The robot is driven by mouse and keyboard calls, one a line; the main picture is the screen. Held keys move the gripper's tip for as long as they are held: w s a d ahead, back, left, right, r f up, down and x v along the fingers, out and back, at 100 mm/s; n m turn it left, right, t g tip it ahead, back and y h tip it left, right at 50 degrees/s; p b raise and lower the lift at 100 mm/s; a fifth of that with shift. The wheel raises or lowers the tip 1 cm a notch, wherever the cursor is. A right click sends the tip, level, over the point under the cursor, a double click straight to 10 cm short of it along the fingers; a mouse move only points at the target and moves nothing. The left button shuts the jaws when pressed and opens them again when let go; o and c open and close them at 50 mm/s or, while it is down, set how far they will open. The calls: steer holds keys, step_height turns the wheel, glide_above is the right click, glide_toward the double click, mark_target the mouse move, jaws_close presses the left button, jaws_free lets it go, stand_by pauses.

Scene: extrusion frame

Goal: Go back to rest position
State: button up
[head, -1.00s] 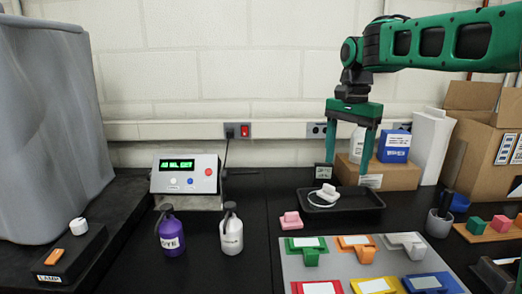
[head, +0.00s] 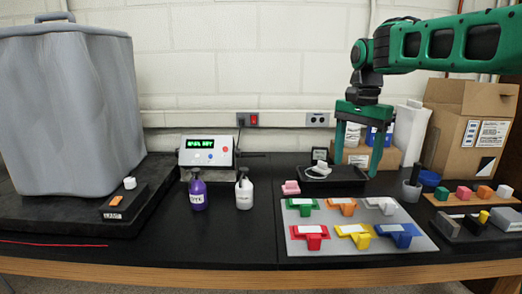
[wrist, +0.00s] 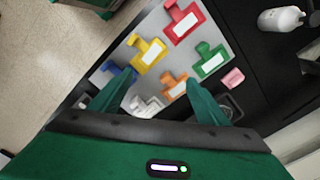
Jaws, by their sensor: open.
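My gripper (head: 359,160) is open and empty, with its green fingers spread and pointing down. In the head view it hangs in front of the cardboard box at the back and over the black tray (head: 345,183), which holds a white object (head: 320,170). In the wrist view my gripper (wrist: 160,100) has its two fingers apart, with nothing between them. Below it lies a grey board (head: 428,242) with several coloured pieces, such as the red one (head: 311,236) and the yellow one (head: 355,235).
A purple bottle (head: 198,194) and a white bottle (head: 244,193) stand before a display box (head: 206,152). A large grey container (head: 65,105) stands at left. Cardboard boxes (head: 470,125) and a rack of coloured blocks (head: 475,197) are at right. The front middle of the table is clear.

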steer(key=s+d+f+n, duration=0.1)
steer(key=s+d+f, duration=0.3)
steer(key=s+d, duration=0.35)
steer(key=s+d+f, duration=0.3)
steer(key=s+d, duration=0.3)
steer(key=s, duration=0.3)
steer(key=s+d+f+n, duration=0.1)
steer(key=s+f, duration=0.4)
steer(key=s, duration=0.3)
steer(key=s+d+f+n, duration=0.1)
steer(key=s+d+f, duration=0.1)
steer(key=s+f, duration=0.3)
steer(key=s, duration=0.4)
steer(key=shift+s+f+n, duration=0.15)
steer(key=shift+f+n, duration=0.05)
steer(key=shift+n, duration=0.1)
steer(key=shift+w+f, duration=0.25)
steer(key=shift+w, duration=0.4)
